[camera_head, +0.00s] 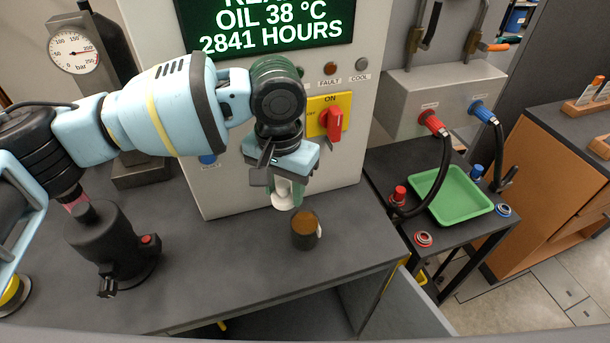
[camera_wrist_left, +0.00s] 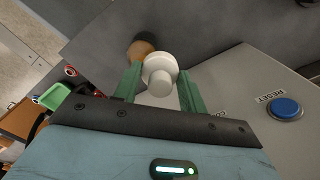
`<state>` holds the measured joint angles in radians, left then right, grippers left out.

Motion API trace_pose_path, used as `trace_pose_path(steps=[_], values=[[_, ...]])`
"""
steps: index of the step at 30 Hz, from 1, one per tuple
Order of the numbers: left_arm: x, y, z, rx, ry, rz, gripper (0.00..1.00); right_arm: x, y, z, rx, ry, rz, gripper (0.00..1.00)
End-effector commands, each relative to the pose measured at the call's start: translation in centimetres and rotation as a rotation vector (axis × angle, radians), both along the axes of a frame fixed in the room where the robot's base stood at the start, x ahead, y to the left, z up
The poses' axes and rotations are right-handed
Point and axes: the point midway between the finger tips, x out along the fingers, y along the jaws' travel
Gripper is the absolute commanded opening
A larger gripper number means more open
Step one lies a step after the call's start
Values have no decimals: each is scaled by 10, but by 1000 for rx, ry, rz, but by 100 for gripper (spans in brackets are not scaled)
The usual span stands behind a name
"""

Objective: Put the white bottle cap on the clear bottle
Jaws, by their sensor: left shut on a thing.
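My left gripper (camera_head: 285,187) is shut on the white bottle cap (camera_head: 283,202), held upright above the bench. In the left wrist view the cap (camera_wrist_left: 158,70) is a round white piece with a wide rim and a narrower knob, between the two green fingers. An amber-brown jar-like container (camera_head: 304,232) with a small white patch on its side stands on the bench, below and slightly right of the cap, apart from it. It also shows behind the cap in the left wrist view (camera_wrist_left: 139,46). I see no clear bottle. My right gripper is not in view.
The grey bench (camera_head: 235,265) is open around the brown container. A panel with a red switch (camera_head: 334,121) rises close behind the gripper. A black device (camera_head: 112,245) stands at left. At right, a side table holds a green tray (camera_head: 452,196) and hoses.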

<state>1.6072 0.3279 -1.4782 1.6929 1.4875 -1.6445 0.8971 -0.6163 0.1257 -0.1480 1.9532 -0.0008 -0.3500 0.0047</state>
Motion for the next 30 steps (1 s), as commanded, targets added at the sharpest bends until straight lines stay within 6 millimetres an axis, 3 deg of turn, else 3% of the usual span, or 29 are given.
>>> trace_pose_path(steps=[3, 7, 19, 30], values=[[5, -25, 13, 3, -6, -60, 21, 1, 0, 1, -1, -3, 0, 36], [7, -36, 18, 1, -1, -90, 21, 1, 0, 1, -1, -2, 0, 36], [8, -38, 12, -1, 4, -96, 21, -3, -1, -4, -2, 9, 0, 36], [8, -38, -21, 0, 8, -97, 21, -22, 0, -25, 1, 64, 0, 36]])
